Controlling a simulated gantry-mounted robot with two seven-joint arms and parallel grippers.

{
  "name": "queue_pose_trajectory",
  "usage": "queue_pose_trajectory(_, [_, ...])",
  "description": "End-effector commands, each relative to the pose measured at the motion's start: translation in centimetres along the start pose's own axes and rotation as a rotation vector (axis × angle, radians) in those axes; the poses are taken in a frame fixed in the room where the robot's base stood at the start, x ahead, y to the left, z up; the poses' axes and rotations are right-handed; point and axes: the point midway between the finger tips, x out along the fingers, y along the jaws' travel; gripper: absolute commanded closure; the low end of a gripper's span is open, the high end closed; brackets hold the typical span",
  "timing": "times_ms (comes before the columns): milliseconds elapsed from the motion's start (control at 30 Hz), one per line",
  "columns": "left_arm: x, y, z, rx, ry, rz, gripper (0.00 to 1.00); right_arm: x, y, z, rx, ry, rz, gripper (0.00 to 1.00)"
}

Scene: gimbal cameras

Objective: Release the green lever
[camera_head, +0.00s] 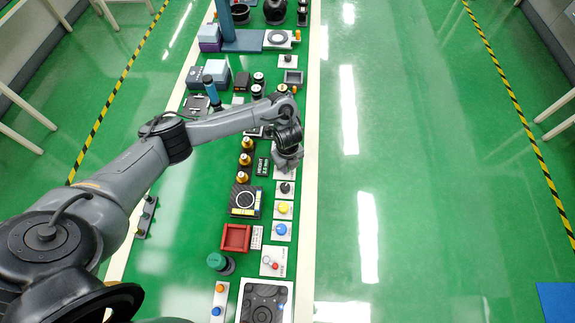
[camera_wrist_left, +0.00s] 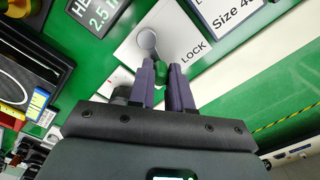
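The green lever (camera_wrist_left: 160,74) shows in the left wrist view between the two purple fingers of my left gripper (camera_wrist_left: 161,66). The fingers touch it on both sides, and its far part reaches a round grey metal pivot (camera_wrist_left: 148,44). The pivot sits on a white plate (camera_wrist_left: 178,30) marked LOCK. In the head view my left gripper (camera_head: 288,163) hangs over the right edge of the green bench, and it hides the lever there. My right gripper is in neither view.
Brass-coloured knobs (camera_head: 242,160) stand left of my gripper. Plates with a yellow button (camera_head: 283,208) and a blue button (camera_head: 281,230) lie nearer. A red tray (camera_head: 236,238) is further down. The floor right of the bench is clear.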

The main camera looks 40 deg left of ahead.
Motion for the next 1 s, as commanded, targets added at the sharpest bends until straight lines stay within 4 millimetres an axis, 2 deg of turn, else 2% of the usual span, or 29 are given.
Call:
queue_pose_trajectory(167, [-0.07, 0.02, 0.01, 0.007, 0.0, 0.0, 1.0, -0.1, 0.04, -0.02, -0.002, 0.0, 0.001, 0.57])
queue_pose_trajectory(433, [-0.1, 0.53, -0.23, 0.161, -0.001, 0.001, 1.0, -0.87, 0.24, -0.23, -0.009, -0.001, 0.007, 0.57])
queue_pose_trajectory(700, [-0.04, 0.52, -0.27, 0.167, 0.0, 0.0, 1.0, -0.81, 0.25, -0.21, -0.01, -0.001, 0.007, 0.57])
queue_pose_trajectory(733, [-0.04, 0.52, -0.27, 0.167, 0.0, 0.0, 0.77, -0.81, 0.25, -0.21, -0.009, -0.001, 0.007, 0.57])
queue_pose_trajectory(800, [-0.04, 0.51, -0.28, 0.166, 0.0, 0.0, 0.66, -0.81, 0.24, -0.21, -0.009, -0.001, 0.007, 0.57])
queue_pose_trajectory(867, [-0.03, 0.51, -0.28, 0.166, 0.0, 0.0, 0.57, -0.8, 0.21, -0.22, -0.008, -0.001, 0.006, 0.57])
queue_pose_trajectory(1000, [-0.03, 0.5, -0.28, 0.166, 0.0, 0.0, 0.56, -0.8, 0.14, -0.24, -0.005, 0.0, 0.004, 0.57])
